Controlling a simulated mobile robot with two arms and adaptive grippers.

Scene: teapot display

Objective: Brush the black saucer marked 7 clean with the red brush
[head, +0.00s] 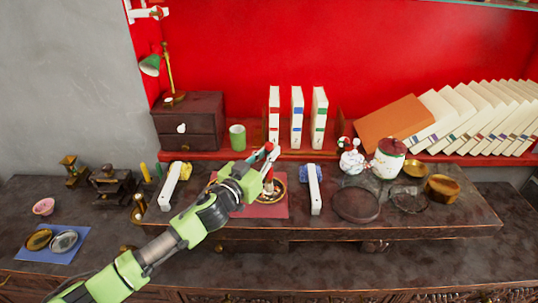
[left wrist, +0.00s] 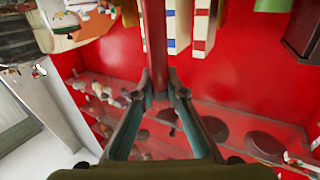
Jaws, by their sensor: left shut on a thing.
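My left gripper (head: 266,158) is shut on the red brush, whose red handle (left wrist: 156,40) stands between the fingers in the left wrist view. In the head view the brush's lower end (head: 268,186) is over a dark round saucer with a gold-toned pattern (head: 279,195). I cannot tell whether the brush touches it. The saucer rests on a red mat (head: 265,211), and my gripper and wrist hide its left part. No number is readable on it. My right gripper is not in view.
White bars (head: 315,190) flank the mat. Books (head: 297,118) and a green cup (head: 237,137) stand behind. A blue mat (head: 39,254) with dishes lies left.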

